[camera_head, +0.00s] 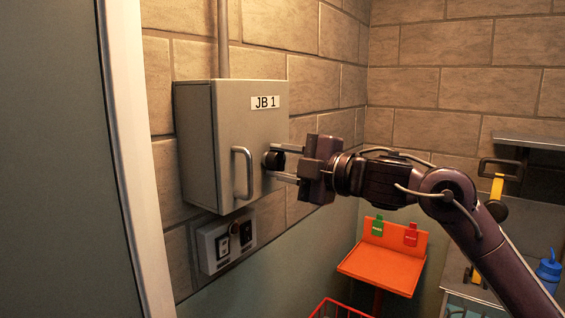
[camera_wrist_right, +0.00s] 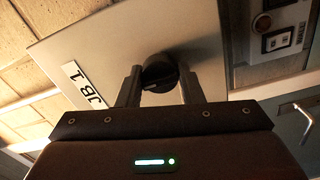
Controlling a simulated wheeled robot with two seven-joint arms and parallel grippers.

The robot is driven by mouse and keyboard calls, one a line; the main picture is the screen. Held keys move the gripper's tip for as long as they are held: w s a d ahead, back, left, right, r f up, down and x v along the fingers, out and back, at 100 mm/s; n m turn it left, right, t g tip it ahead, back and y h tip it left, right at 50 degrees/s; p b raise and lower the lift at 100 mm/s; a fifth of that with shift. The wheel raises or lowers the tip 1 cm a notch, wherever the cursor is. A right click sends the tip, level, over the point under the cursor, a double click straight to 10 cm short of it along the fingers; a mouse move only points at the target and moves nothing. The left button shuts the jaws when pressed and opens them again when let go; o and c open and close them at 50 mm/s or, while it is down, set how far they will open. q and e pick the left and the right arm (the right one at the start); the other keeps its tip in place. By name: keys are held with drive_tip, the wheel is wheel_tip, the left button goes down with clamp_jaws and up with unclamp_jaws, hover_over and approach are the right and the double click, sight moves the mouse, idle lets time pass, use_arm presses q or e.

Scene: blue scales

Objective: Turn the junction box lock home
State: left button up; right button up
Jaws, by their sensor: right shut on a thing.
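The junction box (camera_head: 230,125) is a grey wall box labelled JB 1, with its door closed and a bar handle (camera_head: 243,172) on the front. Its lock (camera_head: 272,160) is a round black knob at the door's right edge. In the right wrist view the lock (camera_wrist_right: 160,72) sits between the two fingers. My right gripper (camera_head: 284,163) reaches in from the right and is shut on the lock, with a finger on either side. The lock's exact turn angle is hard to read. My left gripper is not in view.
A switch panel (camera_head: 226,240) is on the wall below the box. A pale door frame (camera_head: 132,160) stands close on the left. An orange stand (camera_head: 384,266) with green and red tags and a counter with a blue bottle (camera_head: 548,270) are at lower right.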

drive_tip(key=o, duration=1)
drive_tip(key=shift+c, duration=0.2)
drive_tip(key=b+v, duration=0.2)
drive_tip(key=v, duration=0.5)
drive_tip(key=shift+s+d, duration=0.25)
drive_tip(key=shift+d, duration=0.05)
